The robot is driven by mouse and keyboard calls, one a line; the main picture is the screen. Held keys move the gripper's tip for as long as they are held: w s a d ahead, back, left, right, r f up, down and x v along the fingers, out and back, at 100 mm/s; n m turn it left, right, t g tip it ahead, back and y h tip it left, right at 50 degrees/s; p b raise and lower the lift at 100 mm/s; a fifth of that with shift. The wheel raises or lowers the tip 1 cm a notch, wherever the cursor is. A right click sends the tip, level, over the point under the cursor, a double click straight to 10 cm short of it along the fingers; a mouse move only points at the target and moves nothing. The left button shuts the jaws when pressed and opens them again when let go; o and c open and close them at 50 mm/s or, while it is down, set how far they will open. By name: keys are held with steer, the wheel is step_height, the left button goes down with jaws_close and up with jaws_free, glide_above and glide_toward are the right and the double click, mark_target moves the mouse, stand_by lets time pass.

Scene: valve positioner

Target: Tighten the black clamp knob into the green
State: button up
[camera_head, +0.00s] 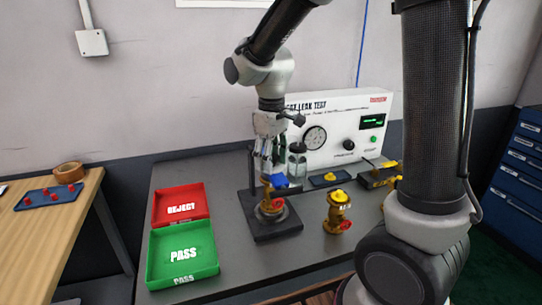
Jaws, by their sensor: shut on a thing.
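My gripper (265,166) reaches down over the black clamp fixture (263,235) at the middle of the bench. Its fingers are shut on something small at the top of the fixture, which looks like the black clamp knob. The knob is mostly hidden by the fingers. A brass valve (271,205) stands upright in the fixture below the fingertips. A blue part (280,182) shows just right of the fingertips. No green mark on the clamp can be made out at this size.
A red REJECT tray (181,209) and green PASS tray (183,254) lie left of the fixture. Another brass valve (338,213) stands to its right. The leak test unit (343,127) with a gauge and a capped jar (297,163) are behind. The bench's front middle is clear.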

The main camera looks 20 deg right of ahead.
steer(key=shift+f, duration=0.1)
jaws_close()
steer(key=m, duration=0.3)
steer(key=shift+s+m, duration=0.15)
steer(key=shift+m, duration=0.25)
steer(key=m, duration=0.3)
steer(key=shift+f+m, duration=0.1)
steer(key=shift+m, duration=0.3)
steer(key=m, duration=0.6)
steer(key=shift+o, duration=1.9)
jaws_free()
steer(key=shift+o, duration=0.5)
